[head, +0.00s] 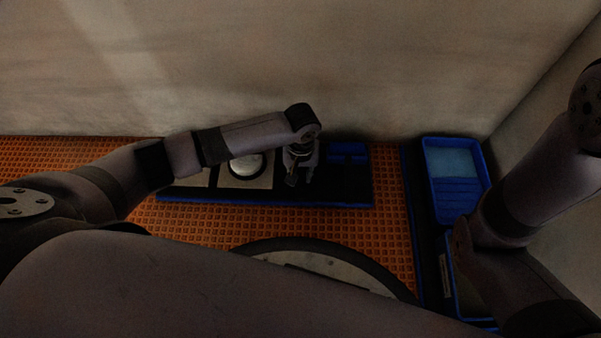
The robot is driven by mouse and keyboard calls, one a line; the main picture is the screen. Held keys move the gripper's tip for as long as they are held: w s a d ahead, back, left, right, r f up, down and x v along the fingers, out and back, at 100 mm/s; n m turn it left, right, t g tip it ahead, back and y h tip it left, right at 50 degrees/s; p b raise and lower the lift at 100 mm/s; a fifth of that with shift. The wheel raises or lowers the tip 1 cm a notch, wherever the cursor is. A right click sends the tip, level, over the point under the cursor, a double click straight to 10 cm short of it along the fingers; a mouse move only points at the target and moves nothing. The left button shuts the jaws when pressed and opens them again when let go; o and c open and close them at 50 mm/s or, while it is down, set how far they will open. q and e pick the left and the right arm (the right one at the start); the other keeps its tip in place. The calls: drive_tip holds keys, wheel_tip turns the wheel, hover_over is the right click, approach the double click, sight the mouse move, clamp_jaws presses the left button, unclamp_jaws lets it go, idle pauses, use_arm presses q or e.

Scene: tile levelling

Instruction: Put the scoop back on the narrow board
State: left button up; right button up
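A long dark board with a blue front edge (345,198) lies on the orange grid floor by the back wall. My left gripper (301,182) points down over its right half, with its fingers apart and nothing clear between them. I cannot make out the scoop. A second dark strip with a blue edge (412,210) runs front to back on the right. I cannot tell which of the two is the narrow board. My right gripper is out of view; only its arm shows at the right.
A pale tile with a round white piece (245,166) lies on the long board, left of my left gripper. A blue block (347,149) is at its right back. A blue tray (484,164) stands at right. A dark-rimmed round pale surface (335,267) is in front.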

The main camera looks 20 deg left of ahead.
use_arm(q)
drive_tip(key=shift+o, duration=1.4)
